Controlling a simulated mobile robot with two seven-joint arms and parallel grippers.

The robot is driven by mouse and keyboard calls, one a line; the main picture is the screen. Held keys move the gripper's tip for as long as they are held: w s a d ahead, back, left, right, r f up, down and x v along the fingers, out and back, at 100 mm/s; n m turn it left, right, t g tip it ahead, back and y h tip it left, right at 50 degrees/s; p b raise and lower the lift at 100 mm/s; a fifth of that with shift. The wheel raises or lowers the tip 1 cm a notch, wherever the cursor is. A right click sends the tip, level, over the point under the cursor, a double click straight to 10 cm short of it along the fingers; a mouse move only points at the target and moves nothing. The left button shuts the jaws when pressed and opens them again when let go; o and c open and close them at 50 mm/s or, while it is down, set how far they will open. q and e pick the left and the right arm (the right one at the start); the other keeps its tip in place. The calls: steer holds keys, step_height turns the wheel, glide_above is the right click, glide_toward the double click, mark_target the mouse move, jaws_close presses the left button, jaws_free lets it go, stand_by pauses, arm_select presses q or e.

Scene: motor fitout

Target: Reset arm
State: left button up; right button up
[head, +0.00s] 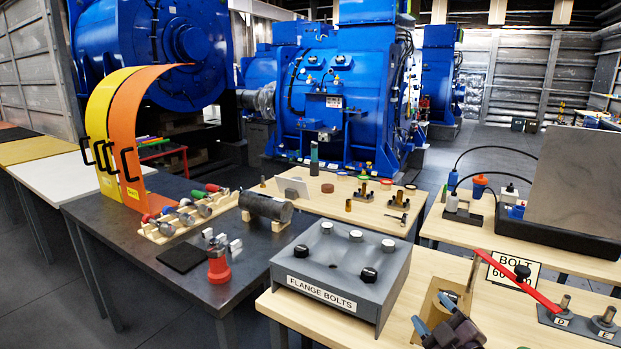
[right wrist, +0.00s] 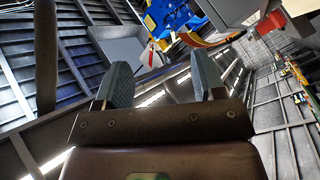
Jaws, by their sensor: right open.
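My right gripper (head: 434,315) is at the bottom of the head view, right of the grey flange bolts box. Its two blue-grey finger pads stand apart with nothing between them. In the right wrist view the same gripper (right wrist: 162,80) is open and empty, its fingers apart against the hall's walls and ceiling. My left gripper is not in the head view.
The flange bolts box (head: 340,264) stands close left of the right gripper. A wooden block (head: 433,309), a red-handled lever (head: 517,281), a bolt sign (head: 515,267) and a bolt plate (head: 580,322) are near. A dark table (head: 120,245) is left.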

steer(key=s+d+f+m+g+h, duration=0.1)
steer(key=s+f+m, duration=0.4)
steer(key=s+f, duration=0.6)
steer(key=s+d+f+m+g+h, duration=0.2)
steer(key=s+f+m+g+h, duration=0.2)
steer(key=s+f, duration=0.7)
steer(key=s+m+g, duration=0.1)
steer(key=s+m, duration=0.1)
steer(key=s, duration=0.3)
steer(key=shift+f+g, duration=0.15)
steer(key=shift+g, duration=0.25)
steer(key=shift+c, duration=0.3)
